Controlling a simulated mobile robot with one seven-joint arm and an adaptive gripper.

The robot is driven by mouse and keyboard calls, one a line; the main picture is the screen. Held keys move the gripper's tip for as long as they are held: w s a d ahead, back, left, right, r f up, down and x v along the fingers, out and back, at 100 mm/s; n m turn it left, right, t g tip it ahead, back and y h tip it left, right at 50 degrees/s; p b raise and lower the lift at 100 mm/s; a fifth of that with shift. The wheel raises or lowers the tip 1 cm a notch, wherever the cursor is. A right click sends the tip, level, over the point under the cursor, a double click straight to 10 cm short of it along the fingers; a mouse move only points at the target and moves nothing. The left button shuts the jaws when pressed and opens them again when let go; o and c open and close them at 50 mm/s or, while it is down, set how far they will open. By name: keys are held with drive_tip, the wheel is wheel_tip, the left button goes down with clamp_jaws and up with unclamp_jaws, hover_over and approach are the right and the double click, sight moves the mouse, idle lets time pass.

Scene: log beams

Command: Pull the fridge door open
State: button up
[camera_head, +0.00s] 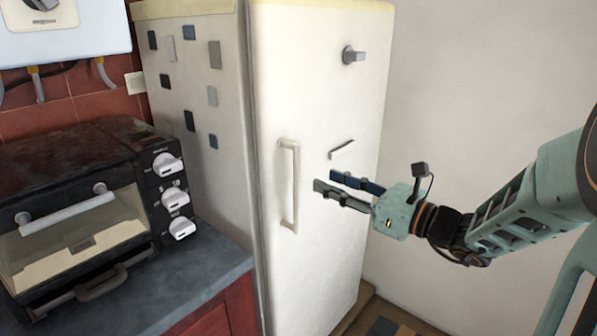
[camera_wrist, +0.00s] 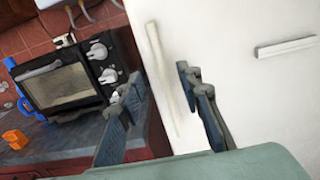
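The white fridge (camera_head: 330,110) stands against the wall, and its door looks shut. A long upright handle (camera_head: 289,185) is on the left side of the door. In the wrist view the handle (camera_wrist: 163,75) appears slightly tilted, ahead of and roughly between the two finger directions. My gripper (camera_head: 325,183) is in front of the door, to the right of the handle. Its fingers are spread apart with nothing between them. In the wrist view both fingertips of my gripper (camera_wrist: 159,78) show, with a gap between them. No contact with the handle is clear.
A black toaster oven (camera_head: 80,215) sits on the dark counter (camera_head: 215,285) left of the fridge. A small bar (camera_head: 342,149) and a grey knob (camera_head: 353,55) stick out of the door. Bare wall (camera_head: 480,80) lies to the right.

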sight(300, 170)
drive_tip(key=x, duration=1)
drive_tip(key=shift+a, duration=0.1)
drive_tip(key=shift+c, duration=0.7)
clamp_jaws()
